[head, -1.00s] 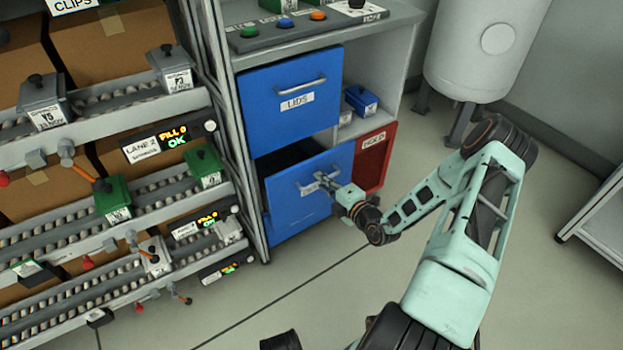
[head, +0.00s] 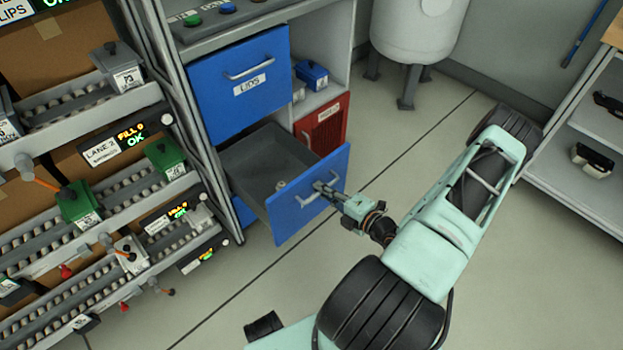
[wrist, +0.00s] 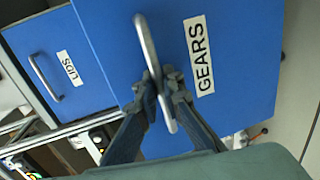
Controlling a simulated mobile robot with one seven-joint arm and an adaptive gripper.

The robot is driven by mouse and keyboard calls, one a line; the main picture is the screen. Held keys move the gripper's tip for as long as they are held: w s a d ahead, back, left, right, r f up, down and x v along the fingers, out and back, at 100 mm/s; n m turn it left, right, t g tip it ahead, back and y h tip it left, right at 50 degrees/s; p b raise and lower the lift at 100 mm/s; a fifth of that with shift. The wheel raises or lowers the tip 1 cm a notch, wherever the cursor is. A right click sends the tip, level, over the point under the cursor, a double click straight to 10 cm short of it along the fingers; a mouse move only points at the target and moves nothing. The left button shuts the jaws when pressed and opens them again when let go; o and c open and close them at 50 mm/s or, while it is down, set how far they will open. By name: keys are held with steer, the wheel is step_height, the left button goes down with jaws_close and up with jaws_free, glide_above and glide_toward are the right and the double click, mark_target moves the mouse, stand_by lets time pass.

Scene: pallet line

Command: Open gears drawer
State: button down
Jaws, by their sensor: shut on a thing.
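The blue gears drawer (head: 312,203) is pulled well out below the lids drawer, and its grey inside shows with a small pale object (head: 281,185) in it. Its front with the GEARS label (wrist: 199,54) fills much of the wrist view. My gripper (head: 322,188) is shut on the drawer's metal bar handle (wrist: 151,50). In the wrist view my gripper's fingers (wrist: 163,92) close around the middle of the bar.
The blue lids drawer (head: 240,84) above is shut. Roller lanes (head: 100,223) stand to the left. A white tank (head: 414,28) stands at the back. Floor in front is clear.

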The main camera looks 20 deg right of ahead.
steer(key=shift+s+d, duration=0.2)
steer(key=shift+s, duration=0.4)
steer(key=c, duration=2.3)
jaws_free()
steer(key=shift+c, duration=0.2)
steer(key=v, duration=0.7)
steer(key=shift+s, duration=0.25)
